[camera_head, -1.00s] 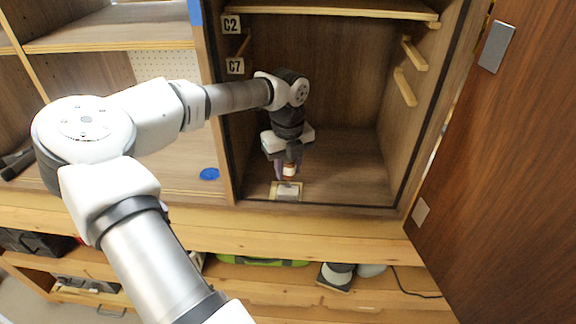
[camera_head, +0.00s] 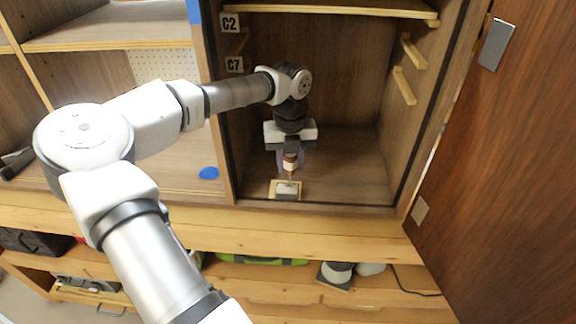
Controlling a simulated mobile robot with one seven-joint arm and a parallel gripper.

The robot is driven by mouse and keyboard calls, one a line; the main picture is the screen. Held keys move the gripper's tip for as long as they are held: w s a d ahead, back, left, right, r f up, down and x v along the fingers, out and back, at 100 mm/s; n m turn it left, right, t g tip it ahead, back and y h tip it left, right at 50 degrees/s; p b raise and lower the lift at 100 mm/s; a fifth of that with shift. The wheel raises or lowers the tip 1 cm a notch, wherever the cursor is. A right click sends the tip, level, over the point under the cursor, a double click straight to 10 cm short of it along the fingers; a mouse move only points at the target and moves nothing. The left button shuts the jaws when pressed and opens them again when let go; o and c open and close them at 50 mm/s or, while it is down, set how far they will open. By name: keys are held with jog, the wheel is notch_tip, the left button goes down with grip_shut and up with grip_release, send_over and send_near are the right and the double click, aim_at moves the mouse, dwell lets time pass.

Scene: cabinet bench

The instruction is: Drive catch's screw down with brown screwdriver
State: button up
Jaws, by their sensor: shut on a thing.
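My gripper (camera_head: 290,158) is inside the open cabinet bay, pointing down near its front edge. It is shut on the brown screwdriver (camera_head: 290,163), which hangs roughly upright between the fingers. The catch (camera_head: 287,190) is a small grey-white piece on a light wooden pad (camera_head: 273,189) at the front of the bay floor. The screwdriver's lower end is over the back of the catch. The screw is too small to make out, and I cannot tell whether the tip touches it.
The cabinet door (camera_head: 500,165) stands open at the right, with a grey plate (camera_head: 495,46) on it. A shelf (camera_head: 330,10) crosses the bay above. The bay floor right of the catch is clear.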

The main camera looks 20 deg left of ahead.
jog(key=m, duration=0.1)
jog(key=r+m, duration=0.1)
jog(key=m, duration=0.1)
jog(key=r+m, duration=0.1)
jog(key=shift+w+d+m, duration=0.1)
jog(key=shift+d+m, duration=0.05)
jog(key=shift+m, duration=0.25)
jog(key=m, duration=0.1)
jog(key=r+m, duration=0.1)
jog(key=m, duration=0.1)
jog(key=shift+r, duration=0.15)
jog(key=m, duration=0.2)
jog(key=r+m, duration=0.1)
jog(key=m, duration=0.1)
jog(key=r+m, duration=0.1)
jog(key=m, duration=0.1)
jog(key=shift+s+a+r+m, duration=0.2)
jog(key=shift+s+a+m, duration=0.05)
jog(key=shift+a+m, duration=0.1)
jog(key=shift+f+b, duration=2.05)
jog(key=shift+f, duration=1.05)
jog(key=shift+f+b, duration=0.35)
jog(key=shift+b, duration=0.1)
